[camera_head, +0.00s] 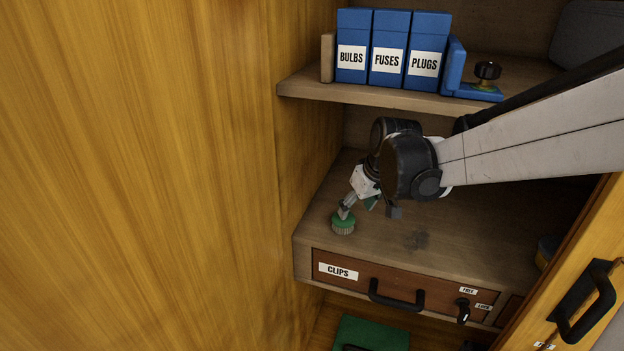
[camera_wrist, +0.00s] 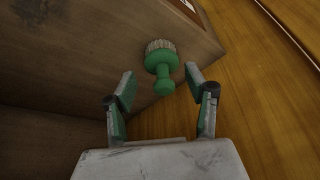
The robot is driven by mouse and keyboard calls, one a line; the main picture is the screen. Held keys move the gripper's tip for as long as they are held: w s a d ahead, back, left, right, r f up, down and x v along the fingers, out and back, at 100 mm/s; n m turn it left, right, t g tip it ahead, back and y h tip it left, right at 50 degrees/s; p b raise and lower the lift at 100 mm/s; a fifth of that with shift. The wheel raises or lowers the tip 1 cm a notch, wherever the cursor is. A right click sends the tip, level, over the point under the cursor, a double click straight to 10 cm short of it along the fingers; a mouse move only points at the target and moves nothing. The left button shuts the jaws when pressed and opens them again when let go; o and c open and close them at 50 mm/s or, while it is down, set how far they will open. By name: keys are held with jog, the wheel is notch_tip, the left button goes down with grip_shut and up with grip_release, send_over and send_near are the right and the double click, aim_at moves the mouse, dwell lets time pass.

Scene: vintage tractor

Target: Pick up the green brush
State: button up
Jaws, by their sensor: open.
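The green brush (camera_head: 343,224) sits on the wooden shelf top (camera_head: 480,235) near its front left corner, with pale bristles at the bottom. In the wrist view the brush (camera_wrist: 161,66) shows its round green head, a short knobbed green handle and the bristles at the far side. My gripper (camera_head: 349,207) is right at the brush in the head view. In the wrist view my gripper (camera_wrist: 158,80) is open, with one finger on each side of the brush and a visible gap to both. The fingertips are level with the handle and lower head.
A drawer labelled CLIPS (camera_head: 340,270) with a black handle (camera_head: 396,297) lies below the shelf top. Blue boxes (camera_head: 387,50) stand on the upper shelf (camera_head: 390,94) above my arm. A wooden wall (camera_head: 215,170) is close on the left. An open door (camera_head: 585,270) is at right.

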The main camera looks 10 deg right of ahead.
aim_at(346, 227)
jog(key=w, duration=0.1)
jog(key=w+a+f, duration=0.1)
jog(key=w, duration=0.3)
jog(key=shift+a+f, duration=0.25)
jog(key=shift+f, duration=0.05)
jog(key=shift+w+f, duration=0.15)
jog(key=shift+f, duration=0.45)
grip_shut()
